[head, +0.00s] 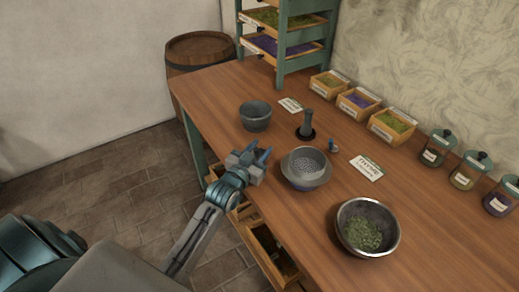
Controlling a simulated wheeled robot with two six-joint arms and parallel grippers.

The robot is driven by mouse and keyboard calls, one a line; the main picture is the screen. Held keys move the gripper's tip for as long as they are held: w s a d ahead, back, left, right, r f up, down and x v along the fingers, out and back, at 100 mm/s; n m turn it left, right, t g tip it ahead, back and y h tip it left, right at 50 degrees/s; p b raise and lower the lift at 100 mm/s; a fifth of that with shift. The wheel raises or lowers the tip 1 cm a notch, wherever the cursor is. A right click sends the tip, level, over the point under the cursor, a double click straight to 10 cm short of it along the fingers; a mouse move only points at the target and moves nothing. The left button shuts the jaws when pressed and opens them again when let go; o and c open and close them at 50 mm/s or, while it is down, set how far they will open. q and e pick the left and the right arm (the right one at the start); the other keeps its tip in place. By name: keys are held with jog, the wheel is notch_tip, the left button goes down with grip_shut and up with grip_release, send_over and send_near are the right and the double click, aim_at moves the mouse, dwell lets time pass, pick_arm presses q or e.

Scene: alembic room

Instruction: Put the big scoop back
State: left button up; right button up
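I cannot make out a big scoop for sure in the head view. A small blue-grey object (333,147), too small to identify, lies on the table right of a dark pestle-like piece (307,124). My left gripper (256,153) is at the table's front edge, between a grey bowl (256,117) and a grey colander sitting in a bowl (305,166). Its two fingers are apart, with nothing visible between them. Below it an open drawer (262,246) shows dark contents that I cannot identify. My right gripper is not in view.
The wooden table (350,208) holds a metal bowl of green herbs (366,228), labelled cards (367,167), small herb boxes (391,126) and lidded jars (437,147). A tray rack (285,45) stands at the back, a barrel (200,55) beyond the table. The floor at left is clear.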

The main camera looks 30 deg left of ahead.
pick_arm(q)
jog(key=shift+r, duration=0.2)
jog(key=s+b, duration=0.1)
jog(key=s, duration=1.1)
jog(key=shift+a+b, duration=0.25)
jog(key=shift+b, duration=0.15)
jog(key=shift+c, duration=0.3)
dwell(0.6)
